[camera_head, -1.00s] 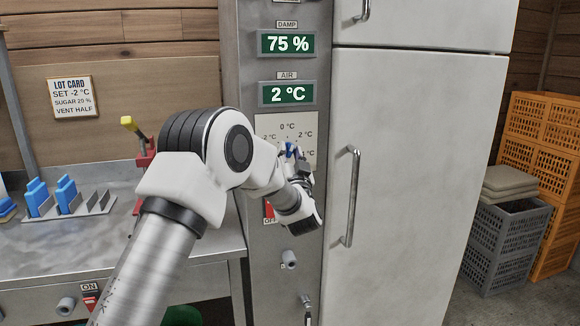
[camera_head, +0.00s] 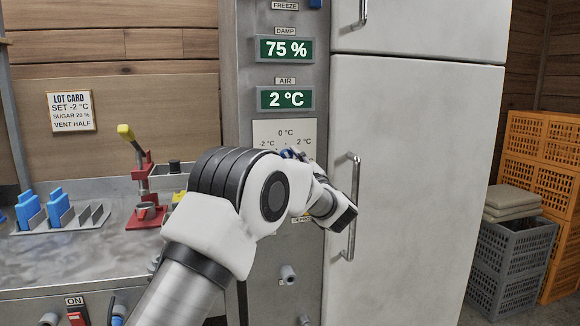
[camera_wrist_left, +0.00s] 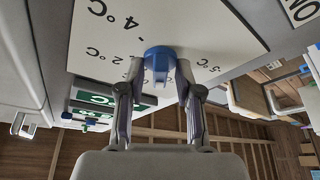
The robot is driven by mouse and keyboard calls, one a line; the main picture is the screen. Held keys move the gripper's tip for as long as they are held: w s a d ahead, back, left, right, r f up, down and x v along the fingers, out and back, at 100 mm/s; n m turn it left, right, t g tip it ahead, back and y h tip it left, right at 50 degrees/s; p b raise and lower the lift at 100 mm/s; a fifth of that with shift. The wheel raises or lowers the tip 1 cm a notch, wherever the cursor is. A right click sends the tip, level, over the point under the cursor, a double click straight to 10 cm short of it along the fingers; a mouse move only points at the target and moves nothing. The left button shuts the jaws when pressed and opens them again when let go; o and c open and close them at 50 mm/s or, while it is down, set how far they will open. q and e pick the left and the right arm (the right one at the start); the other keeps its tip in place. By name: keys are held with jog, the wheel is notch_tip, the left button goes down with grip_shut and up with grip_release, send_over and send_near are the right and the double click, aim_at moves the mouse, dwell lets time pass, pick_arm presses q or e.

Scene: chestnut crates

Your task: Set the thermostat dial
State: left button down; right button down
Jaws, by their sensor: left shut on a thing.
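The thermostat dial is a blue knob (camera_wrist_left: 158,56) on a white scale plate (camera_wrist_left: 215,35) in the left wrist view, with -4 °C and -2 °C marks beside it. My left gripper (camera_wrist_left: 159,72) has a finger on each side of the knob and is shut on it. In the head view the plate (camera_head: 285,132) shows 0 °C, -2 °C and 2 °C. My left arm covers the plate's lower part and most of the gripper (camera_head: 292,155). Which mark the dial points to cannot be told. The air display (camera_head: 285,98) reads 2 °C. The lot card (camera_head: 70,112) says SET -2 °C.
The damp display (camera_head: 285,48) reads 75 %. A vertical door handle (camera_head: 352,205) stands close to the right of my left wrist. A bench (camera_head: 80,260) with blue items in a rack and a red press (camera_head: 146,205) is at left. Crates (camera_head: 510,255) stand far right.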

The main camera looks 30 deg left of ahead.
pick_arm(q)
jog(key=shift+n+g+b, duration=0.15)
jog(key=shift+n+g, duration=0.45)
jog(key=shift+n, duration=0.8)
jog(key=shift+n+g+b, duration=0.15)
jog(key=shift+n+g, duration=0.45)
jog(key=shift+n, duration=0.8)
jog(key=shift+r, duration=0.1)
jog(key=c, duration=1.2)
grip_release()
jog(key=shift+o, duration=0.2)
jog(key=v, duration=1.2)
